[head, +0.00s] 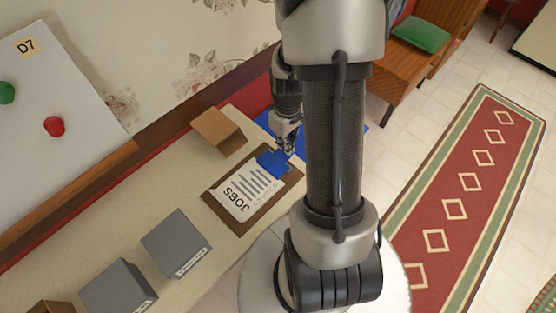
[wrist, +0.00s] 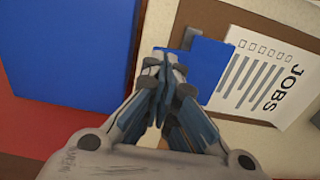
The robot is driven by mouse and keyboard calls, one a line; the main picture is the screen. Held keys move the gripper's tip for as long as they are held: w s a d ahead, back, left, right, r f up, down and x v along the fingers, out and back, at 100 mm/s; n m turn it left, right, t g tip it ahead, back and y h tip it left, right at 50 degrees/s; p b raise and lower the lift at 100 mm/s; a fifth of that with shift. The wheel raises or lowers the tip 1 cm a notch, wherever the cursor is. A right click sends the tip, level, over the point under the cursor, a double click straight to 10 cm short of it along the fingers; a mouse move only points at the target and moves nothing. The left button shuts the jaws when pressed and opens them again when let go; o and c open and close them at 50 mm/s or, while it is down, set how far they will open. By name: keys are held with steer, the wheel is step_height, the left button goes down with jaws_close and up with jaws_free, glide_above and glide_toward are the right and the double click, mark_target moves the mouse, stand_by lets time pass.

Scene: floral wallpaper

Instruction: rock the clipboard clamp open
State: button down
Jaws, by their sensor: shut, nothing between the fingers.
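The clipboard is a brown board (head: 212,202) lying on the counter with a white sheet headed JOBS (head: 246,195). Its blue clamp (head: 272,163) sits at the end farther from the heading. The wrist view also shows the brown board (wrist: 207,13), the sheet (wrist: 262,80) and the blue clamp (wrist: 212,68), with a small grey piece (wrist: 189,37) at the clamp's edge. My gripper (wrist: 166,58) is shut and empty, its tips beside the clamp's left edge in the wrist view. The fingers hide part of the clamp; whether they touch it I cannot tell. In the head view my gripper (head: 287,147) is just behind the clamp.
A blue flat panel (wrist: 68,48) lies beyond the counter's end, over a red surface (wrist: 30,125). A cardboard-coloured box (head: 218,132) stands behind the clipboard. Two grey boxes (head: 176,243) (head: 118,287) stand to the front left. My arm hides the area right of the clipboard.

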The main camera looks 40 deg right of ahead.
steer(key=shift+f+b, duration=0.3)
steer(key=shift+f, duration=0.3)
stand_by(0.3)
steer(key=shift+r+p, duration=2.9)
steer(key=shift+r, duration=0.65)
step_height(320, 180, up, 10)
steer(key=t, duration=0.1)
glide_above(268, 159)
steer(key=s+a+r+m+t, duration=0.1)
steer(key=s+a+r+t, duration=0.2)
steer(key=s+a+r, duration=0.8)
steer(key=a+r, duration=0.3)
steer(key=shift+a+r+t, duration=0.2)
steer(key=shift+a+t, duration=0.1)
steer(key=shift+a, duration=0.1)
